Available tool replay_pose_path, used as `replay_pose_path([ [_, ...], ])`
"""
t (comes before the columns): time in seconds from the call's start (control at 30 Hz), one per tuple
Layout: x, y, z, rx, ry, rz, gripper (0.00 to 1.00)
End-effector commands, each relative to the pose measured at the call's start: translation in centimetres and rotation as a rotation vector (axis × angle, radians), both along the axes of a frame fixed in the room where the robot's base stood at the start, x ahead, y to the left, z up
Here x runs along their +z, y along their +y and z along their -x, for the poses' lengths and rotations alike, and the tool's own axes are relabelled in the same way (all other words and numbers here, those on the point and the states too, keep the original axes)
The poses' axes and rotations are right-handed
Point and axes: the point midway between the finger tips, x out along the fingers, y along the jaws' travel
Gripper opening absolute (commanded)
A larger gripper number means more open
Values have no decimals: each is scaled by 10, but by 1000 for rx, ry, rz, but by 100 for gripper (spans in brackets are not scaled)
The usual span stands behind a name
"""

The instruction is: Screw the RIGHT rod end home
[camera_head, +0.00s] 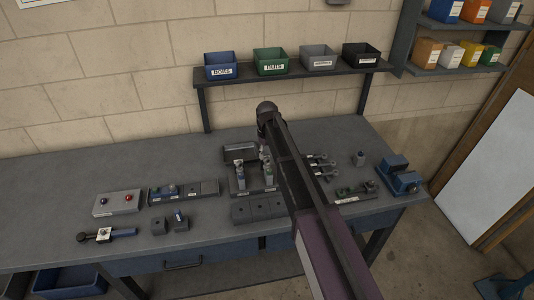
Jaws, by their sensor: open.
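A dark fixture (254,190) stands on the grey workbench (130,165), near its middle. My arm (290,165) reaches up from the bottom and passes just right of the right piece, covering part of the bench.
Left of the fixture are a grey button box (117,203), a long tray (183,191) and a blue-handled tool (108,234). Fork-shaped parts (322,168) and a blue vise (398,177) are to the right. Bins, including a blue one (221,66), line a shelf behind.

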Motion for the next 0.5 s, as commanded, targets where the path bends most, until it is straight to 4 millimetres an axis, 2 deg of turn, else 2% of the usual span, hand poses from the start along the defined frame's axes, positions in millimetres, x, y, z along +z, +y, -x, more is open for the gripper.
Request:
replay_pose_path([
  [0.5, -26, 0, 0, -1, 0, 0, 56],
])
